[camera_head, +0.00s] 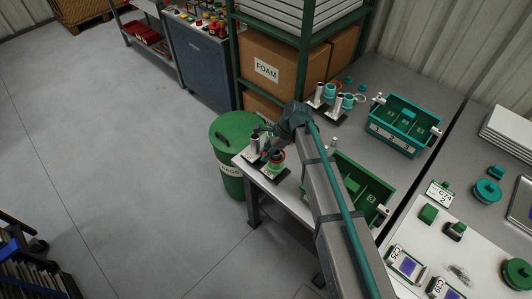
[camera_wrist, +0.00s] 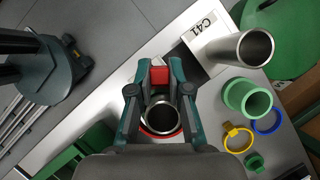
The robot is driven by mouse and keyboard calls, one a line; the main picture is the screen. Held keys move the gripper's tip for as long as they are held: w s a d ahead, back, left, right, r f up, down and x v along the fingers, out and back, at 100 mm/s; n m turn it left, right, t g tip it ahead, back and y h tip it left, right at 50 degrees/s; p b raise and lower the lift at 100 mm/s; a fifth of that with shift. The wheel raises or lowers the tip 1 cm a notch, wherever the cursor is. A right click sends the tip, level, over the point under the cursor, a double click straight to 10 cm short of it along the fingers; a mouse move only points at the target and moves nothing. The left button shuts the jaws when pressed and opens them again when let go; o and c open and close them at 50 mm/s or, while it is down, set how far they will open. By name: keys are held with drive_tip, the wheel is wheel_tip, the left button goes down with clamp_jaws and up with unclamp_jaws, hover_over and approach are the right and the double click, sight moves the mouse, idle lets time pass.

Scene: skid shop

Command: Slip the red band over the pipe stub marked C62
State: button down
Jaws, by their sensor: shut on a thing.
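My gripper (camera_wrist: 159,70) is shut on the red band (camera_wrist: 148,131), with a red part of it between the fingertips. The band's red arc shows around the near side of a metal pipe stub (camera_wrist: 162,115), whose open end lies between my fingers. The band appears to encircle this stub; how far down it sits is hidden. No C62 mark can be read. Another pipe stub (camera_wrist: 240,50) stands to the right by a plate marked C41 (camera_wrist: 203,26). In the head view, the red band (camera_head: 279,166) shows near the table's left corner.
A green sleeve (camera_wrist: 247,97), a blue ring (camera_wrist: 267,121) and a yellow ring (camera_wrist: 238,138) are right of my gripper in the wrist view. A green bin (camera_head: 230,135) stands by the table corner.

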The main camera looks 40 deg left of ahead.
drive_tip(key=shift+f, duration=1.65)
idle(2.0)
drive_tip(key=c, duration=0.6)
unclamp_jaws()
drive_tip(key=shift+r, duration=0.1)
drive_tip(key=shift+r+p, duration=3.05)
drive_tip(key=shift+r, duration=2.4)
